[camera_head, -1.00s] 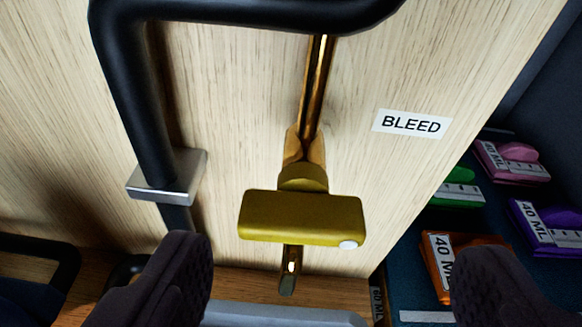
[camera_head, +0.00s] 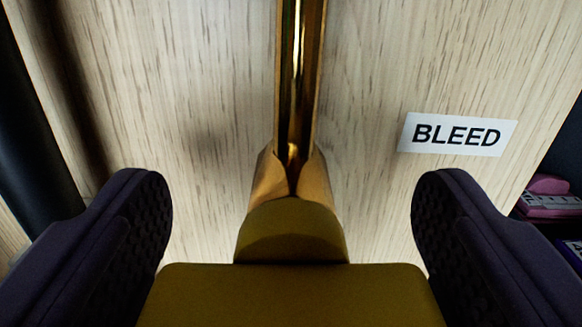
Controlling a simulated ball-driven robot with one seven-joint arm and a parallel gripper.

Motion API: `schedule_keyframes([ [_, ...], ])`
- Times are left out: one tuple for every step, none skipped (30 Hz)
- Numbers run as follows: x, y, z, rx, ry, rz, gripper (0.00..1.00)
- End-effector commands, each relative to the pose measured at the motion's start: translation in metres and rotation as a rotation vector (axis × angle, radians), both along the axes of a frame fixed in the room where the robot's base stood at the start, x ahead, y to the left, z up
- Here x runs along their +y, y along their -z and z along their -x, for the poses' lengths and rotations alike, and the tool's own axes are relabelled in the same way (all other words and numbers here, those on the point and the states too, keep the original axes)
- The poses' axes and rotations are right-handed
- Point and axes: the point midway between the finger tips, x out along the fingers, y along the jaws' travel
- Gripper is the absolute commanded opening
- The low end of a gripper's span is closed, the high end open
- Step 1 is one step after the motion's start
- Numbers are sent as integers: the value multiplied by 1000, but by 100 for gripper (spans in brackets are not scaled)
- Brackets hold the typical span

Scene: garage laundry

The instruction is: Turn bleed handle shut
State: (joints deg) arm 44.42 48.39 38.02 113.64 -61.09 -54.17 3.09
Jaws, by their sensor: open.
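The bleed handle (camera_head: 290,296) is a yellow-olive bar at the bottom centre, cut off by the lower edge of the view. It lies crosswise to a shiny brass pipe (camera_head: 298,80) that runs up the wooden panel, and joins it at a brass fitting (camera_head: 292,180). A white label reading "BLEED" (camera_head: 457,134) is on the panel to the right. My gripper (camera_head: 291,195) is open, with one dark padded finger on each side of the handle and fitting. Whether either finger touches the handle cannot be seen.
A light wood panel (camera_head: 370,70) fills the background. A black pipe (camera_head: 32,130) runs down the left side. At the right edge, beyond the panel, a pink-topped labelled item (camera_head: 548,198) and a purple item sit in a dark space.

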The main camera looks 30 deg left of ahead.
Motion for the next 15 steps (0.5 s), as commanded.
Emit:
schedule_keyframes([
  [1,0,-1,0,0,0,85],
  [1,0,-1,1,0,1,85],
  [1,0,-1,1,1,0,85],
  [1,0,-1,1,1,0,85],
  [1,0,-1,1,1,0,85],
  [1,0,-1,1,1,0,85],
  [1,0,-1,1,1,0,85],
  [1,0,-1,1,1,0,78],
  [1,0,-1,1,1,0,69],
  [1,0,-1,1,1,0,62],
  [1,0,-1,1,1,0,55],
  [1,0,-1,1,1,1,46],
  [1,0,-1,1,1,1,39],
  [0,0,-1,1,1,1,33],
  [0,0,-1,1,1,0,33],
])
